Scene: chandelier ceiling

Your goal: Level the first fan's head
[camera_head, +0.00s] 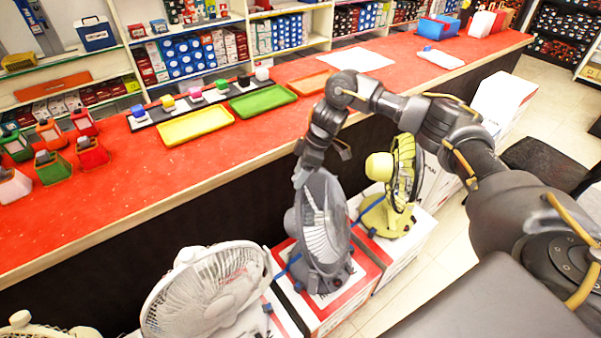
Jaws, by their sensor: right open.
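Several fans stand in a row on boxes below the counter; which one is the first cannot be told. The grey fan (322,232) has its head leaning in the picture. The yellow fan (392,180) is to its right, with its grille turned right. The white fan (205,290) is to its left, its round grille tilted. A cream fan (45,329) is cut off at the bottom left. My right gripper (300,178) is open, pointing down at the upper rim of the grey fan's head. Whether it touches the rim cannot be told. My left gripper is out of view.
The red counter (270,120) runs behind the fans, its front edge close to my right arm. It holds yellow (195,125) and green (262,101) trays and small coloured holders (92,152). A white box (503,100) stands right, with tiled floor around it.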

